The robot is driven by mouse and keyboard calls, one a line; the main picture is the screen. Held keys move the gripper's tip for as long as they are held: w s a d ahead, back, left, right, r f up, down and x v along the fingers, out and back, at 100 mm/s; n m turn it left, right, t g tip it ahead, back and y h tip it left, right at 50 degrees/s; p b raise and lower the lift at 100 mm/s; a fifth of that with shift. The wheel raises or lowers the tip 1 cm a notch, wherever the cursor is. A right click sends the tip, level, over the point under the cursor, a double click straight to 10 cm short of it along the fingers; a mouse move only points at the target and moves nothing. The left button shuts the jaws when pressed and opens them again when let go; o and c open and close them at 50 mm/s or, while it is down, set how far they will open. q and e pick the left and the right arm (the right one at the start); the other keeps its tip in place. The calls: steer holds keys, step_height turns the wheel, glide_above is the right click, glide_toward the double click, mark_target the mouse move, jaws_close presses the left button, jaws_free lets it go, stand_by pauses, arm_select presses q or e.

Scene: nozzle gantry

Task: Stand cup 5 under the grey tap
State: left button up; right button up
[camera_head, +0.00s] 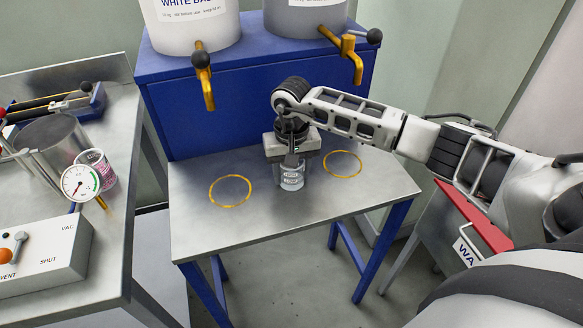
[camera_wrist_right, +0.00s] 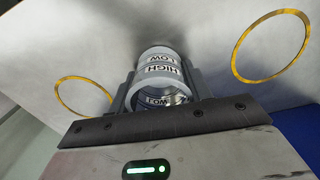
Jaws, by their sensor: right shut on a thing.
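My right gripper (camera_head: 291,168) is shut on a clear cup (camera_head: 291,180) with a white label, over the metal bench between two yellow rings. In the right wrist view the cup (camera_wrist_right: 161,72) sits between the fingers, and its label reads HIGH and LOW; no number is readable. I cannot tell whether its base touches the bench. The grey tank (camera_head: 295,20) at the top right has a yellow tap (camera_head: 352,58) with a black knob. The right ring (camera_head: 342,151) lies below that tap, to the right of the cup. My left gripper is not in view.
The white tank (camera_head: 195,28) has its own yellow tap (camera_head: 205,82), above the left ring (camera_head: 212,201). Both tanks stand on a blue cabinet (camera_head: 240,110). A side bench at left holds a pink-labelled cup (camera_head: 104,172), a gauge (camera_head: 80,183) and a valve box (camera_head: 40,262).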

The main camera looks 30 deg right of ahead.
steer(key=shift+f+b, duration=0.25)
steer(key=shift+b, duration=0.1)
steer(key=o, duration=1)
steer(key=shift+c, duration=0.2)
